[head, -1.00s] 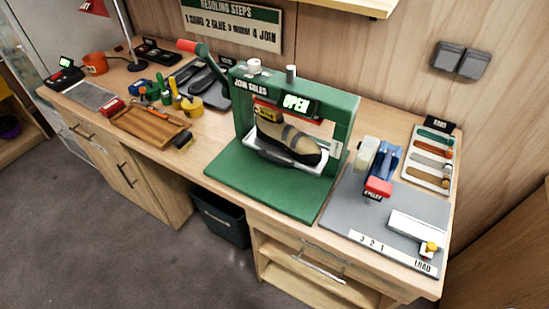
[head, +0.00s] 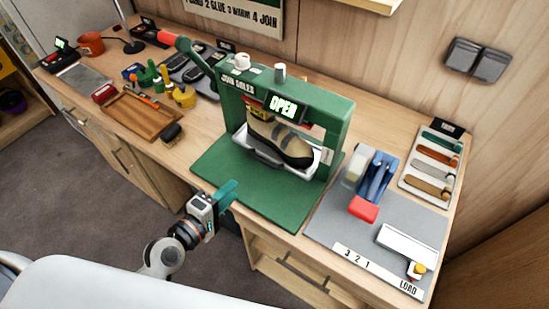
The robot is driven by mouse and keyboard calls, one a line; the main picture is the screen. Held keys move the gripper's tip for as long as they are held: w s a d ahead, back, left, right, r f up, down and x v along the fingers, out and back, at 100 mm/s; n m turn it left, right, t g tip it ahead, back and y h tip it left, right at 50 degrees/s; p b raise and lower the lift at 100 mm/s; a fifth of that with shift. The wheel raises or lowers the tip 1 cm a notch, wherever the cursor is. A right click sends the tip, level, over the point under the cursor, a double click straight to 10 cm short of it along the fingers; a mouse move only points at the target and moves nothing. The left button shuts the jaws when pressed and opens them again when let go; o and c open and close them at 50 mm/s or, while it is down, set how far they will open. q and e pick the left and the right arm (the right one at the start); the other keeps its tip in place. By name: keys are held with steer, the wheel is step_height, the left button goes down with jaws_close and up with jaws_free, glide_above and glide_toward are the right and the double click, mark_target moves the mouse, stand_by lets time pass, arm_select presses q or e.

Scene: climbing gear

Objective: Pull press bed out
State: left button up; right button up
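The green press (head: 340,130) stands on the bench, and its display reads OPEN. Its pale press bed (head: 240,150), a tray with a dark front handle (head: 262,158), sits inside the frame above the green base plate (head: 215,170). A tan and dark shoe (head: 278,142) rests on the bed. My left gripper (head: 229,194) is at the front left edge of the base plate, short of the bed and empty. Its two teal fingers look apart. My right gripper is out of view.
A red lever (head: 167,39) sticks out at the press's upper left. A wooden tray (head: 140,112) and small tools lie to the left. On the right are a grey mat (head: 330,215), a blue and red device (head: 370,185) and a sample rack (head: 425,185).

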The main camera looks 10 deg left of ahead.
mark_target(261, 161)
arm_select(q)
steer(key=shift+w+d+r, duration=0.25)
steer(key=shift+w+r, duration=0.05)
steer(key=shift+w, duration=0.3)
steer(key=p+x, duration=0.2)
steer(key=x, duration=0.8)
steer(key=shift+w+d, duration=0.1)
steer(key=shift+w, duration=0.15)
steer(key=shift+w+f, duration=0.1)
jaws_close()
